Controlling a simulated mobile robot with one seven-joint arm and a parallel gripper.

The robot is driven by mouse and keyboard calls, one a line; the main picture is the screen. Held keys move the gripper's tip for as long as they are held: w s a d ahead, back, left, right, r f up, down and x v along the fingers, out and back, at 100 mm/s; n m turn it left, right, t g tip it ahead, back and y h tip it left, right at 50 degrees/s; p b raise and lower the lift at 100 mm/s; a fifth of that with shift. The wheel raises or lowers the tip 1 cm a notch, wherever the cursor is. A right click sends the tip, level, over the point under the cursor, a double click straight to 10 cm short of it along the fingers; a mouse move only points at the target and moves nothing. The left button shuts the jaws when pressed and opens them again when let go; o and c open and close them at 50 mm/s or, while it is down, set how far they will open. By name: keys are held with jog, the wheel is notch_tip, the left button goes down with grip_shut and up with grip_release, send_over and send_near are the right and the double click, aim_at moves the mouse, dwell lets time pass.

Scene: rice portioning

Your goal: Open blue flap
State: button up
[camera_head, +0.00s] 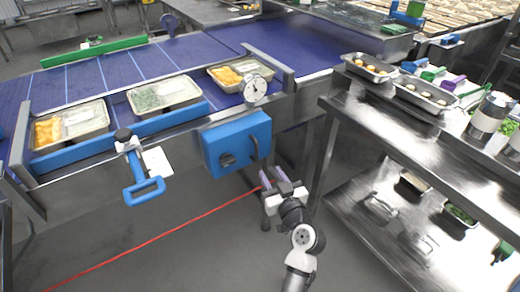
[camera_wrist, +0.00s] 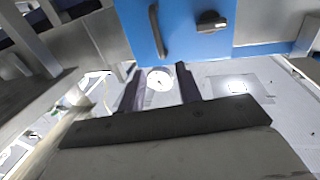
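The blue flap (camera_head: 225,152) is a box-like panel on the front of the conveyor, with a dark upright handle (camera_head: 254,150) at its right and a black knob (camera_head: 228,160). It looks closed. In the wrist view the blue flap (camera_wrist: 180,38) fills the top middle, with the handle (camera_wrist: 156,32) and knob (camera_wrist: 211,22) showing. My gripper (camera_head: 272,179) is below and slightly right of the handle in the head view. In the wrist view my gripper (camera_wrist: 160,70) has its two dark fingers apart with nothing held, and the handle lies beyond the fingertips, not touched.
A round dial gauge (camera_head: 255,89) stands on the conveyor edge above the flap. Food trays (camera_head: 165,94) sit on the blue belt. A steel shelf table (camera_head: 400,115) is close on my gripper's right. A blue-handled device (camera_head: 145,190) hangs at the left.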

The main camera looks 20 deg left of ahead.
aim_at(257, 150)
jog(key=p+x, duration=0.3)
jog(key=x, duration=0.7)
jog(key=shift+w, duration=0.15)
grip_shut()
